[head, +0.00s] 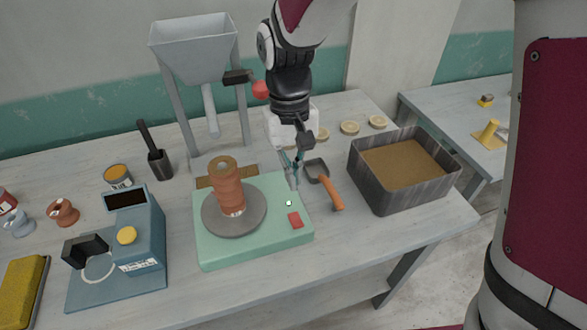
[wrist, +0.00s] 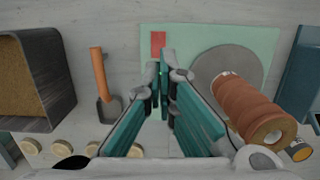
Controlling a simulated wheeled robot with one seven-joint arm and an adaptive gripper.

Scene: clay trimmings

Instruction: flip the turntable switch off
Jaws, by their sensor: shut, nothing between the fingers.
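The turntable is a pale green base (head: 220,254) with a grey round disc (head: 252,218) on it. A ridged terracotta clay piece (head: 229,186) stands upright on the disc. The red switch (head: 295,219) is at the base's front right, with a small lit green lamp (head: 289,203) behind it. In the wrist view the red switch (wrist: 158,44) lies just beyond my fingertips. My gripper (head: 293,185) is shut and empty, pointing down over the right side of the base, behind the switch. I cannot tell whether the fingertips touch the base.
A scoop with an orange handle (head: 332,190) lies right of the turntable. A grey bin (head: 408,198) of brown material stands further right. A blue device (head: 140,240) stands to the left. A grey hopper (head: 195,50) rises behind. The table front (head: 345,245) is clear.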

